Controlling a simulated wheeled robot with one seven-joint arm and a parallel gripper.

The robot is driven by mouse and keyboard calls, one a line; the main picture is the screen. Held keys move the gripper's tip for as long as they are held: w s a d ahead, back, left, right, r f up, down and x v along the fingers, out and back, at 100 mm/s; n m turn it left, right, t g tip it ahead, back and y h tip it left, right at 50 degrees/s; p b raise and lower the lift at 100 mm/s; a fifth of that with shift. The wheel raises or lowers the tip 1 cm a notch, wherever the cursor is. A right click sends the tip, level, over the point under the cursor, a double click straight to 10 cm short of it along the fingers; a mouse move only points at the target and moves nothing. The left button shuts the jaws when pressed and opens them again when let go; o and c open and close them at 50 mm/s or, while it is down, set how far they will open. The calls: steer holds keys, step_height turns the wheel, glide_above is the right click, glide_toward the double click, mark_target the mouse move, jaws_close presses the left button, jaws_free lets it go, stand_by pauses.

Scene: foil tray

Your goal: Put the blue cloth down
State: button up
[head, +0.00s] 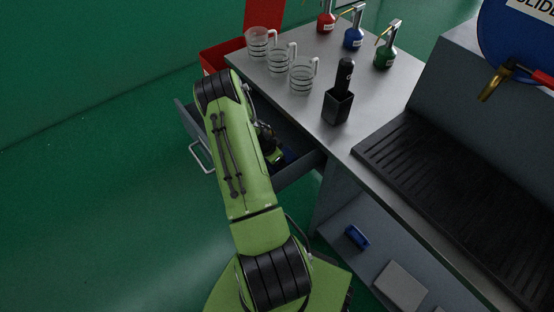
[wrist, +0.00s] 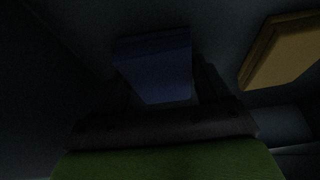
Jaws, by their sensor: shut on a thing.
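The blue cloth (wrist: 155,62) shows as a dark blue folded block in the wrist view, between my gripper's fingers. My gripper (wrist: 162,92) is shut on it. In the head view my gripper (head: 276,157) is low inside the open grey drawer (head: 300,172), and a bit of blue (head: 290,155) shows beside it. My arm hides much of the drawer. It is too dark to tell whether the cloth touches the drawer floor.
A yellow block-like thing (wrist: 280,50) lies to the right of the cloth in the wrist view. Drawer walls are close around my gripper. Above, the counter (head: 310,110) holds clear measuring cups (head: 301,77), a black holder (head: 337,104) and several coloured bottles (head: 386,55).

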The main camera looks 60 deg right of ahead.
steer(key=shift+f, duration=0.25)
steer(key=o, duration=1)
